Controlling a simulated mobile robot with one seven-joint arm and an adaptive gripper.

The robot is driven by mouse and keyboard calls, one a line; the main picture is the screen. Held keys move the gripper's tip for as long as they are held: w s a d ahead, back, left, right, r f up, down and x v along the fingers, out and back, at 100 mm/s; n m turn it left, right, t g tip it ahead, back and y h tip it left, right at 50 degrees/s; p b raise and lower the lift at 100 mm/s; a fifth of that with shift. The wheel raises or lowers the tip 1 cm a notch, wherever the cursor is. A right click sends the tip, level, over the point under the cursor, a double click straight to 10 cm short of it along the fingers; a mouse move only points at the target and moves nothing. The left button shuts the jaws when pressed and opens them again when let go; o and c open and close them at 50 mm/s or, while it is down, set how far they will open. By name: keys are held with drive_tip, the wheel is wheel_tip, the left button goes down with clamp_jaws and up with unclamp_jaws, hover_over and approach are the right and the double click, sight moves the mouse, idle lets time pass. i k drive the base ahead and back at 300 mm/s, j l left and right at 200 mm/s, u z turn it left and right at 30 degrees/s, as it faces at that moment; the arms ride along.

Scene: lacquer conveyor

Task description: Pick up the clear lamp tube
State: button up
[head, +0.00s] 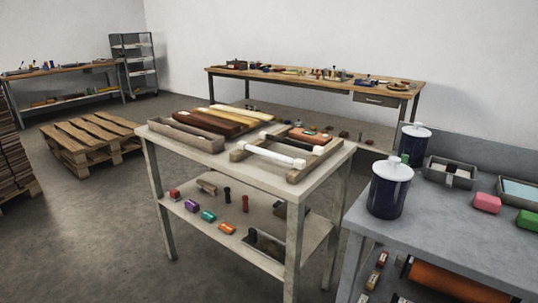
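Two slim tubes lie side by side across a wooden rack on the cream two-tier table in the middle of the head view. The front tube (273,155) looks pale with white ends. At this size I cannot tell which one is clear. The rack (238,155) has two wooden rails under the tubes. My gripper is not in view, so its opening and any hold cannot be seen.
A grey open box (186,136) and wooden strips (225,116) share the cream table top (225,165). Its lower shelf holds several small coloured blocks. A grey bench (440,235) with dark blue canisters (388,193) stands at right. A pallet (88,140) lies behind left; the left foreground floor is clear.

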sight(299, 164)
drive_tip(key=i+j, duration=0.35)
drive_tip(key=j, duration=0.3)
drive_tip(key=i+j, duration=0.2)
drive_tip(key=j+z, duration=0.15)
drive_tip(key=z, duration=0.25)
drive_tip(key=i+j+z, duration=0.1)
drive_tip(key=z, duration=0.3)
drive_tip(key=j+z, duration=0.25)
drive_tip(key=z, duration=0.65)
